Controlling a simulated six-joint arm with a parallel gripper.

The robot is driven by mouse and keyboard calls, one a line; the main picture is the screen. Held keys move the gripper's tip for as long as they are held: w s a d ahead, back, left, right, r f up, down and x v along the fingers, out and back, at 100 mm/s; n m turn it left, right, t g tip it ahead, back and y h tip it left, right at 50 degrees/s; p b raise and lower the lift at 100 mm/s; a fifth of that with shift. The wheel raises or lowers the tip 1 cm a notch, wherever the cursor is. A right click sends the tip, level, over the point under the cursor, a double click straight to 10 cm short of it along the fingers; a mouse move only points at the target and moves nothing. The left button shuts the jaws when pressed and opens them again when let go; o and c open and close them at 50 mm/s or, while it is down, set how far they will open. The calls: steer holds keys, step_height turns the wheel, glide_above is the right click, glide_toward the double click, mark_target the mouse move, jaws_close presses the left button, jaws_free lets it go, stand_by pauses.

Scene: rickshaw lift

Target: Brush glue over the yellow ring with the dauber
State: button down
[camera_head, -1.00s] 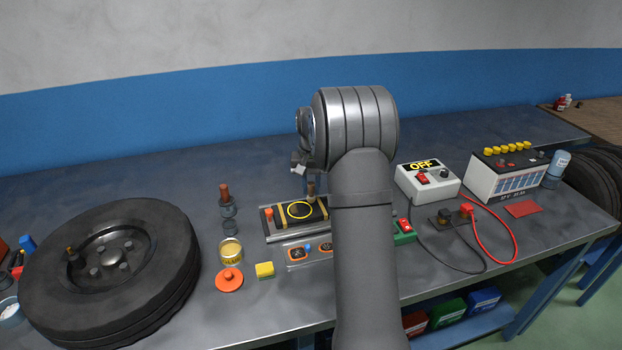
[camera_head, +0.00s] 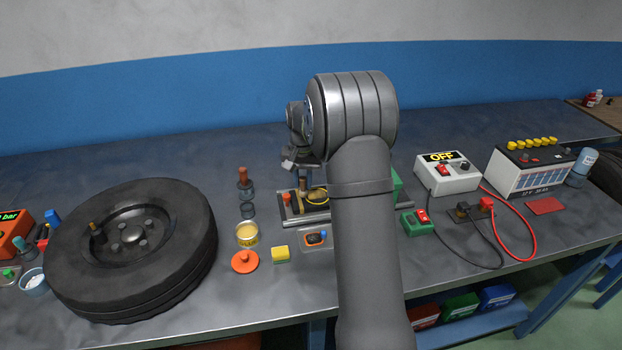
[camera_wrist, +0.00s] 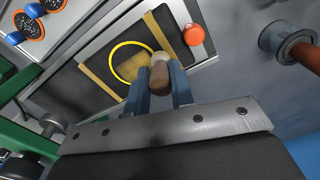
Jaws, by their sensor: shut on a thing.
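My gripper (camera_wrist: 160,78) is shut on the dauber (camera_wrist: 159,80), whose brown handle shows between the two blue fingers. In the head view the dauber (camera_head: 303,186) hangs below my wrist, over the board. The yellow ring (camera_wrist: 111,62) lies on a dark patch with tan bands; the dauber overlaps its right edge in the wrist view. I cannot tell whether the dauber's tip touches it. In the head view my arm and gripper partly hide the yellow ring (camera_head: 323,189). The glue pot (camera_head: 247,237) stands open, left of the board.
An orange-red knob (camera_wrist: 193,35) sits on the board beside the ring. A brown-handled tool (camera_head: 245,190) stands upright left of the board. An orange lid (camera_head: 244,262) and a yellow block (camera_head: 280,254) lie in front. A large tyre (camera_head: 190,270) fills the left.

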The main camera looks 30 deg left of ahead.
steer(key=shift+s+d, duration=0.25)
steer(key=shift+d, duration=0.25)
steer(key=shift+w+d, duration=2.6)
steer(key=shift+w, duration=0.2)
steer(key=shift+s+d, duration=0.3)
steer(key=shift+s, duration=0.3)
steer(key=shift+s+a, duration=2.65)
steer(key=shift+a, duration=0.1)
step_height(320, 180, up, 2)
steer(key=shift+w+d+r, duration=0.1)
steer(key=shift+r, duration=2.95)
